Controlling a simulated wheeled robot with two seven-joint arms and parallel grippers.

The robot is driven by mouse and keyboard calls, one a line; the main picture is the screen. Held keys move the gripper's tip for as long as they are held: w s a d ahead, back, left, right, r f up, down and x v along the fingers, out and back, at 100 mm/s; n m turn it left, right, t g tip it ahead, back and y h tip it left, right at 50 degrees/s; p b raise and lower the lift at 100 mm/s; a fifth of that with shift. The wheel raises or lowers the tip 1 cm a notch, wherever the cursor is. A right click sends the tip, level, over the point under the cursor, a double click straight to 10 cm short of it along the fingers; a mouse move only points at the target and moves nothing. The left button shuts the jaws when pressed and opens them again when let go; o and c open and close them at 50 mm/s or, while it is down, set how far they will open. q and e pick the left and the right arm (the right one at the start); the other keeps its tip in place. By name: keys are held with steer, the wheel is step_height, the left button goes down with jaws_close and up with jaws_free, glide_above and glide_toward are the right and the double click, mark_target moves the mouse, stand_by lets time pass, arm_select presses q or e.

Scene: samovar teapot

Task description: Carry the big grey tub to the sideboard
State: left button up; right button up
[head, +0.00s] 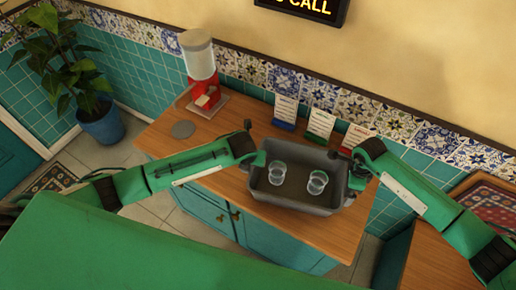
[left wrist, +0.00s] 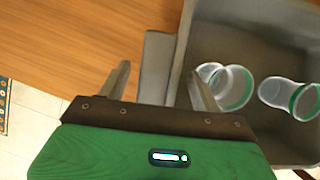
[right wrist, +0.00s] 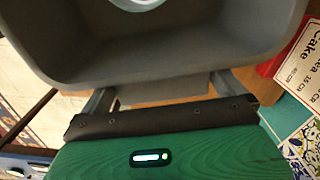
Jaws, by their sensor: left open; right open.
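The big grey tub (head: 290,203) stands on a wooden-topped teal cabinet (head: 225,185), with two clear glasses (head: 277,173) (head: 317,183) upright inside. My left gripper (head: 259,160) is at the tub's left end. In the left wrist view its open fingers (left wrist: 162,88) lie either side of the tub's grey end handle (left wrist: 156,65). My right gripper (head: 357,176) is at the right end. In the right wrist view its open fingers (right wrist: 165,98) lie either side of the other handle (right wrist: 165,88). I cannot tell whether any finger touches. Which surface is the sideboard is unclear.
A red dispenser (head: 203,88) and a grey disc (head: 183,129) are at the counter's left. Several small cards (head: 321,123) stand behind the tub. Another wooden top (head: 430,262) with a red patterned piece (head: 490,208) is at the right. A potted plant (head: 100,122) stands far left.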

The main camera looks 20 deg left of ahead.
steer(key=shift+r, duration=0.15)
arm_select(q)
steer(key=v, duration=1.1)
steer(key=shift+r, duration=0.15)
arm_select(e)
step_height(320, 180, up, 12)
arm_select(q)
steer(key=shift+s, duration=0.1)
arm_select(e)
steer(key=shift+a+f, duration=0.1)
steer(key=shift+f, duration=0.1)
